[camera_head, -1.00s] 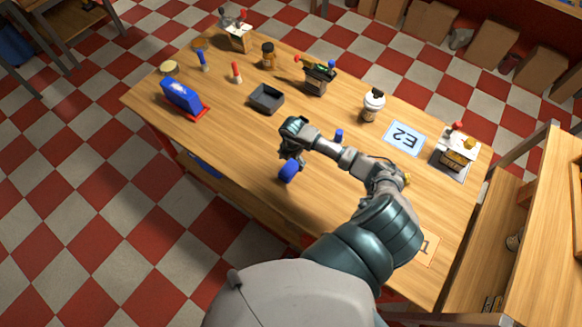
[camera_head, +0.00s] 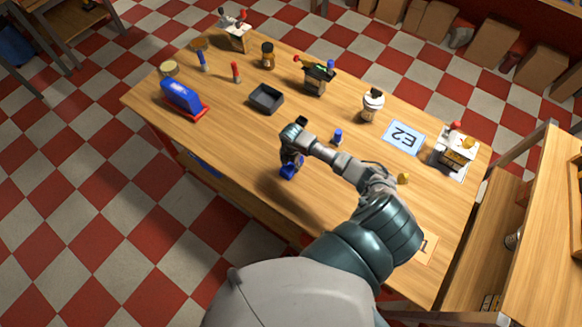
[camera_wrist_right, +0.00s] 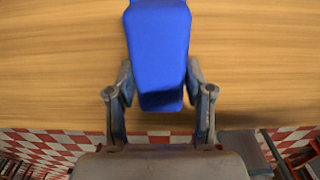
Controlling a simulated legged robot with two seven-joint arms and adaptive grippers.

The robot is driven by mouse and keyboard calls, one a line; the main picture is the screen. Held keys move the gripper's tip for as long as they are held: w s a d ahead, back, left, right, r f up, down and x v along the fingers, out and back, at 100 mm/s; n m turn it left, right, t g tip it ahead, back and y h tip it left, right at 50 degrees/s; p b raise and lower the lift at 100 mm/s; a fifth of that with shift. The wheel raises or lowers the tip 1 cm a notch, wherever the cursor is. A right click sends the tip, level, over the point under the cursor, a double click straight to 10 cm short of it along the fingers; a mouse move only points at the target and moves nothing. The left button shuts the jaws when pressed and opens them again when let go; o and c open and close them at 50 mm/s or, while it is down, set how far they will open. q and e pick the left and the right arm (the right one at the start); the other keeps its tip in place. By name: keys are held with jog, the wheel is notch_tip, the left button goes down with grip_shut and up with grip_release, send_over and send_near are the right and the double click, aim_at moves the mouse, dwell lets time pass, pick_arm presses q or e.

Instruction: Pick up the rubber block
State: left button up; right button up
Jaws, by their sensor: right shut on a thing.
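The blue rubber block (camera_head: 289,172) is near the front edge of the wooden table, below my right gripper (camera_head: 291,166) in the head view. In the right wrist view the block (camera_wrist_right: 160,45) is a long blue piece with a darker end. It sits between the two fingers of my right gripper (camera_wrist_right: 159,80), which are shut on its sides. The gripper and wrist hide part of the block in the head view. I cannot tell whether it touches the table. My left gripper is not in view.
The table (camera_head: 240,135) is bare left of my right gripper. A dark open tray (camera_head: 266,99) lies behind it. A small blue-topped peg (camera_head: 337,137) stands just right of my wrist.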

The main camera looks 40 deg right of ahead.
aim_at(290, 166)
jog(key=shift+s+d+f, duration=0.15)
jog(key=shift+s+f, duration=0.1)
jog(key=shift+r, duration=0.1)
jog(key=r, duration=0.2)
jog(key=a+r, duration=0.1)
jog(key=shift+w+r+b, duration=0.1)
jog(key=shift+r+b, duration=0.25)
jog(key=shift+b, duration=0.05)
jog(key=s+a, duration=0.3)
jog(key=s+a+b, duration=0.1)
jog(key=s+a, duration=0.2)
jog(key=s, duration=0.1)
jog(key=s+a+r, duration=0.1)
jog(key=s+a, duration=0.2)
jog(key=s, duration=0.1)
jog(key=shift+s+a+r+b, duration=0.1)
jog(key=shift+s+a+b, duration=0.1)
jog(key=shift+a+b, duration=0.15)
jog(key=shift+s+a+r, duration=0.1)
jog(key=shift+s+a, duration=0.2)
jog(key=shift+a, duration=0.05)
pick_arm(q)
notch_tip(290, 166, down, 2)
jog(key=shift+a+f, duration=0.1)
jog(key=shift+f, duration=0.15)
pick_arm(e)
jog(key=shift+d, duration=0.1)
